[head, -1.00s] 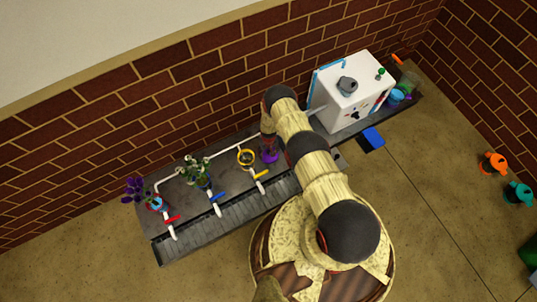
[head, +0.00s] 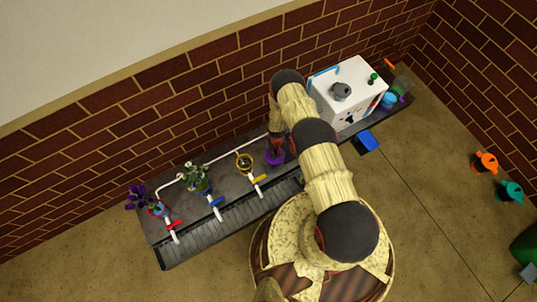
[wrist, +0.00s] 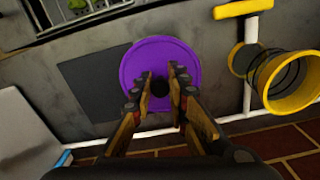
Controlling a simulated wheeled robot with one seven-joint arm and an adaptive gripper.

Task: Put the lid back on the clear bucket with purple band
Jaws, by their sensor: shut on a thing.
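My gripper (wrist: 160,76) is shut on the dark knob of a round purple lid (wrist: 138,60). In the wrist view the lid faces the camera, its disc flat across the fingertips. In the head view the lid (head: 276,158) shows just below my gripper, over the bench to the right of the yellow-rimmed bucket. The clear bucket with purple band cannot be made out; anything directly under the lid is hidden, and I cannot tell whether the lid touches anything.
The yellow-banded clear bucket (wrist: 292,82) stands close by, with a yellow-handled tap (wrist: 243,9) on a white pipe. A dark flat square (wrist: 88,85) lies beside the lid. A white box (head: 343,105) stands on the bench to the right, a brick wall behind.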

